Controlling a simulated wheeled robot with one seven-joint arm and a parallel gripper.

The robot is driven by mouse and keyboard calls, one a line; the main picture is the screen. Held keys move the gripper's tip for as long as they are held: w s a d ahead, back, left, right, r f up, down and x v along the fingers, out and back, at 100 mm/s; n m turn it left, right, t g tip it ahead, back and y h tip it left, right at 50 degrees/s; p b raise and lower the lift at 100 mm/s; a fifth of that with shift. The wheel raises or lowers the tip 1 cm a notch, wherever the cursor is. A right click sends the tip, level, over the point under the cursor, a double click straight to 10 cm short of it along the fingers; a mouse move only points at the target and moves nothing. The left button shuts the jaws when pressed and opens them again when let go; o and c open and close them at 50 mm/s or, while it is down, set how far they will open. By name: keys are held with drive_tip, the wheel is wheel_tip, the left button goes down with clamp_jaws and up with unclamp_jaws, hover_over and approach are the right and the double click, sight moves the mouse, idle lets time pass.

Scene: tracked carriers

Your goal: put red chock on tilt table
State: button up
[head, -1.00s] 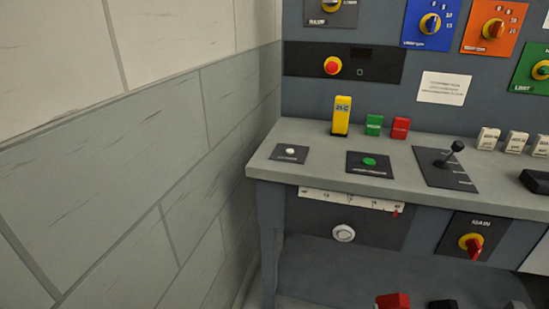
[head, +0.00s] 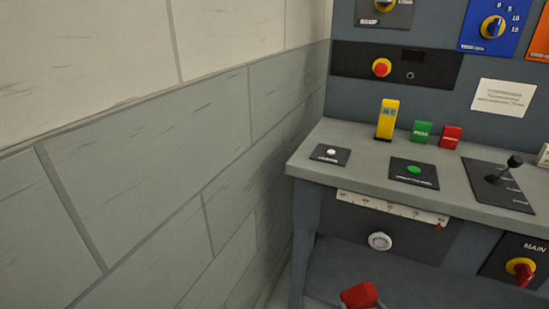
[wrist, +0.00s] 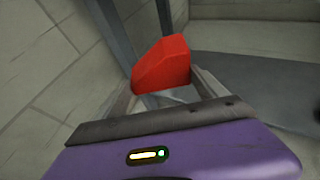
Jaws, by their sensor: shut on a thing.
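The red chock (wrist: 162,65) is a wedge-like block with a sloped top, held between the two fingers of my gripper (wrist: 163,82) in the wrist view. My gripper is shut on it. A red block that looks like the same chock (head: 358,295) shows at the bottom edge of the head view, in front of the bench, partly cut off. I cannot make out a tilt table in either view.
A grey bench (head: 345,178) carries a yellow block (head: 387,120), a green block (head: 422,132), a smaller red block (head: 450,137) and a lever (head: 500,172). A control panel (head: 420,100) rises behind. A tiled wall (head: 150,190) fills the left side.

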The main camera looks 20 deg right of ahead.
drive_tip(key=w+a+r+n+y, duration=0.1)
drive_tip(key=a+r+n+y, duration=0.1)
drive_tip(key=a+r, duration=0.65)
drive_tip(key=w+a+r+n+y, duration=0.2)
drive_tip(key=a+r, duration=0.3)
drive_tip(key=a, duration=0.7)
wheel_tip(320, 180, up, 7)
drive_tip(key=s+p, duration=0.2)
drive_tip(key=p, duration=1.6)
drive_tip(key=shift+s+a+t, duration=0.15)
drive_tip(key=shift+t, duration=0.25)
